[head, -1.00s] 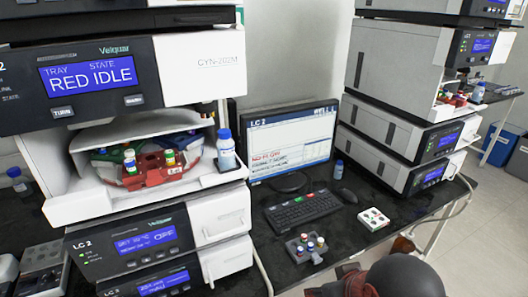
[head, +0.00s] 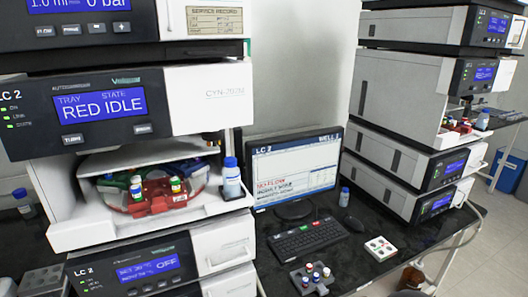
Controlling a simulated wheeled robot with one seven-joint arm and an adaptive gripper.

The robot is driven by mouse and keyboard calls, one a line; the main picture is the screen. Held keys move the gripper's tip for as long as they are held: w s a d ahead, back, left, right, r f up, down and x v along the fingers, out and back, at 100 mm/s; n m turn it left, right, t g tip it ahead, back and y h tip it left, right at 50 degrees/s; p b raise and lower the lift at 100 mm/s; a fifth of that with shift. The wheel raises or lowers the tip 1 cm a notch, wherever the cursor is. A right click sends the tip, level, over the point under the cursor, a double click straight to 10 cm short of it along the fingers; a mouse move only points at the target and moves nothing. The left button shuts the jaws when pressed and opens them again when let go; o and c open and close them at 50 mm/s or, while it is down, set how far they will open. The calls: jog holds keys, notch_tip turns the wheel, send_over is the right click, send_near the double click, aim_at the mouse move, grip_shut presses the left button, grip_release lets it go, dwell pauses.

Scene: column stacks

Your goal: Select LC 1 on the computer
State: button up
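The computer monitor (head: 296,172) stands on the black bench between the two instrument stacks. Its screen is lit and its header reads "LC 2" at left and what looks like "WELL 2" at right. Red text lies low on the screen; the smaller lines are too small to read surely. The keyboard (head: 308,239) lies in front of the monitor, with a few green and red keys among the dark ones. A dark mouse (head: 355,224) lies to its right. My gripper is not in view.
The left stack (head: 109,103), labelled LC 2, shows "RED IDLE" and has an open tray bay. The right stack (head: 400,95) stands farther back. A vial rack (head: 312,279) and a white block (head: 380,249) lie near the bench's front. A small blue-capped bottle (head: 345,196) stands beside the monitor.

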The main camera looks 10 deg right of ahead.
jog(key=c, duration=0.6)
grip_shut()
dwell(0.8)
